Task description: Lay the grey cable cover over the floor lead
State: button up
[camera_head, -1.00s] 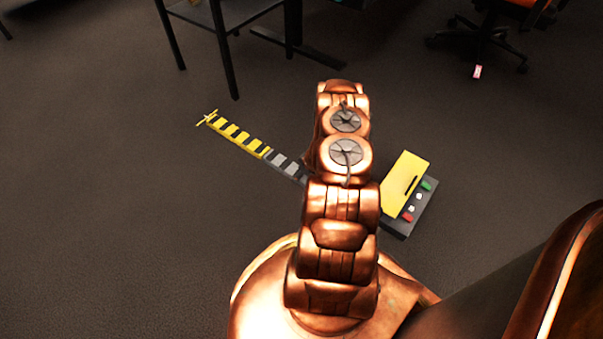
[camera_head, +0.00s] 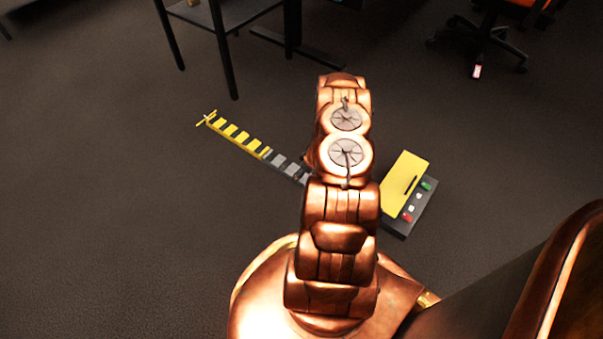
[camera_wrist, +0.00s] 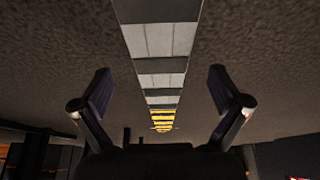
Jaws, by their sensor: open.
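A grey-and-dark banded strip, seemingly the grey cable cover (camera_head: 280,162), lies flat on the floor in the head view, its near end hidden behind my arm. It runs in line with a yellow-and-black striped strip (camera_head: 236,134) that ends in a thin yellow crosspiece. In the wrist view the grey banded strip (camera_wrist: 160,40) runs down the middle, with yellow bands (camera_wrist: 163,120) beyond it. My gripper (camera_wrist: 159,75) is open and empty, its fingers on either side of the strip's line in the picture. My gripper is hidden in the head view. I cannot make out a separate floor lead.
A dark box with a yellow panel (camera_head: 404,180) and red, white and green buttons stands right of my arm. A dark table (camera_head: 228,62) is at the back, and a wheeled chair (camera_head: 483,40) at the back right. The floor (camera_head: 110,190) at left is clear.

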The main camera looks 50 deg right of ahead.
jog(key=v, duration=1)
dwell(0.8)
jog(key=w+r+m+g+h+p, duration=0.15)
jog(key=r+p, duration=0.55)
jog(key=r, duration=1.1)
jog(key=w+r+n+g+h+p, duration=0.1)
jog(key=w+r+h+p, duration=0.4)
jog(key=r, duration=1.3)
jog(key=s+a+r+m+p, duration=0.1)
jog(key=s+a+r+p, duration=0.2)
jog(key=r, duration=0.4)
jog(key=s+a+r+g+y+p, duration=0.1)
jog(key=a+r+p, duration=0.3)
jog(key=r, duration=0.3)
jog(key=s+a+r+m+p, duration=0.1)
jog(key=s+a+r+p, duration=0.2)
jog(key=r, duration=0.4)
jog(key=s+a+r+g+y+p, duration=0.1)
jog(key=s+a+r+y+p, duration=0.1)
jog(key=s+a+r+p, duration=0.7)
jog(key=s+a+r+n+g+y+p, duration=0.1)
jog(key=s+a+r+y+p, duration=0.2)
jog(key=s+a+r+p, duration=0.6)
jog(key=s+a+r, duration=0.4)
jog(key=a+r, duration=0.5)
jog(key=a, duration=0.2)
jog(key=shift+s+r+g, duration=0.3)
jog(key=shift+r+g, duration=0.05)
